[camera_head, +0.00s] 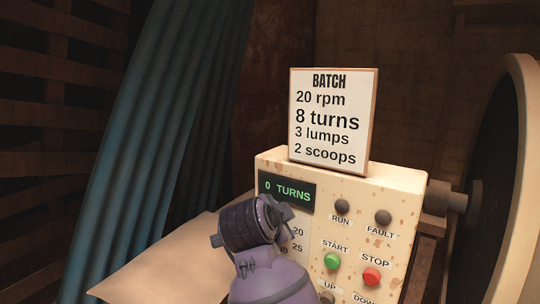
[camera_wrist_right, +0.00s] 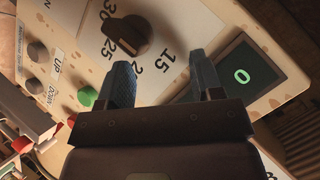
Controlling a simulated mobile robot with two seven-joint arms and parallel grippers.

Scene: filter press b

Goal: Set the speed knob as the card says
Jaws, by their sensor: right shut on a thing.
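The card (camera_head: 333,120) stands on top of the control box and reads BATCH, 20 rpm, 8 turns, 3 lumps, 2 scoops. The dark speed knob (camera_wrist_right: 128,35) shows in the right wrist view, among dial numbers including 30, 25 and 15. In the head view my right gripper (camera_head: 282,212) covers the knob and much of its dial; 20 and 25 show beside it. My left gripper is out of view.
The control box (camera_head: 400,185) has a display (camera_head: 287,190) reading 0 TURNS. A large wheel (camera_head: 515,180) stands at right.

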